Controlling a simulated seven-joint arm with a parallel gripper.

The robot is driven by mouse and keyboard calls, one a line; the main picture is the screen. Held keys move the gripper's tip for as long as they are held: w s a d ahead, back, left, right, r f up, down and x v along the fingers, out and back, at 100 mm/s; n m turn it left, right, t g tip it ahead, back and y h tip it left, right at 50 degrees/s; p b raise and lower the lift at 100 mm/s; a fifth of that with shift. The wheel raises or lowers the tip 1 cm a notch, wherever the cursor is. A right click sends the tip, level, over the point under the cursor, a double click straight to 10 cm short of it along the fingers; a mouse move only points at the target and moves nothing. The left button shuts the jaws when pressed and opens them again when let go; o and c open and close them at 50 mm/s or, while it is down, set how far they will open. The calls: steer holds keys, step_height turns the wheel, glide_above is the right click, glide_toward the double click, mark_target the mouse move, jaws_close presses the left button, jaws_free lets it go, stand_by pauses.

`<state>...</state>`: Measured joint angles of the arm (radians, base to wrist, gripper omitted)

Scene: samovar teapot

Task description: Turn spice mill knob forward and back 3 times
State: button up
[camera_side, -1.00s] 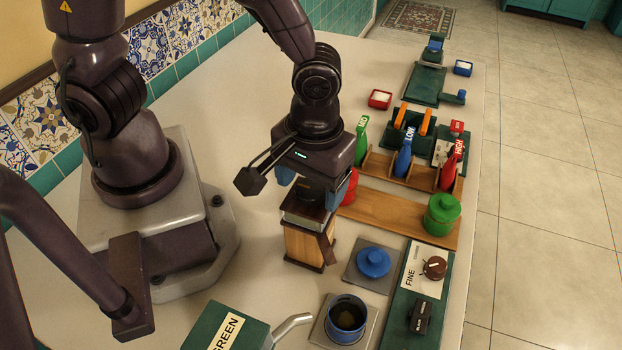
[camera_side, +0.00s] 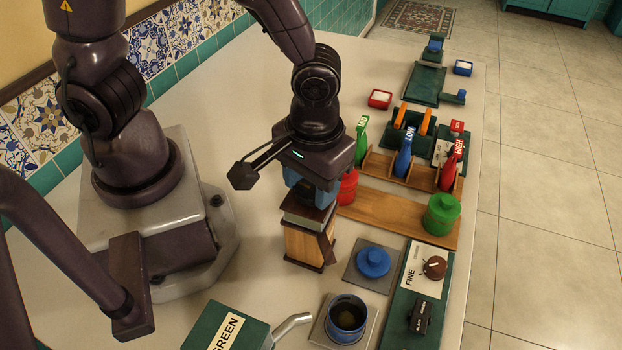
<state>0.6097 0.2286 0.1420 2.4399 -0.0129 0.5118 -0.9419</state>
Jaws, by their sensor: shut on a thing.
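The spice mill (camera_side: 304,243) is a wooden box with a dark base and a dark top, standing upright on the table in the middle of the view. My gripper (camera_side: 312,192) points down over the mill's top, with its blue fingers shut on the mill knob. The knob itself is mostly hidden behind the fingers and the gripper body.
A red canister (camera_side: 347,188) stands close to the right of my gripper. A wooden board (camera_side: 395,215) with a green canister (camera_side: 441,214) lies beyond it. A blue lid (camera_side: 374,262), a blue pot (camera_side: 346,316) and a green box (camera_side: 228,330) with a spout are nearer.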

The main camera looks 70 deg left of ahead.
mark_target(308, 191)
steer(key=m, duration=1.1)
steer(key=shift+m+t, duration=0.3)
steer(key=shift+m, duration=1.8)
steer(key=o, duration=0.9)
steer(key=shift+o, duration=0.2)
steer(key=shift+r, duration=0.15)
step_height(308, 191, up, 13)
steer(key=shift+s+d, duration=0.2)
steer(key=shift+s, duration=0.1)
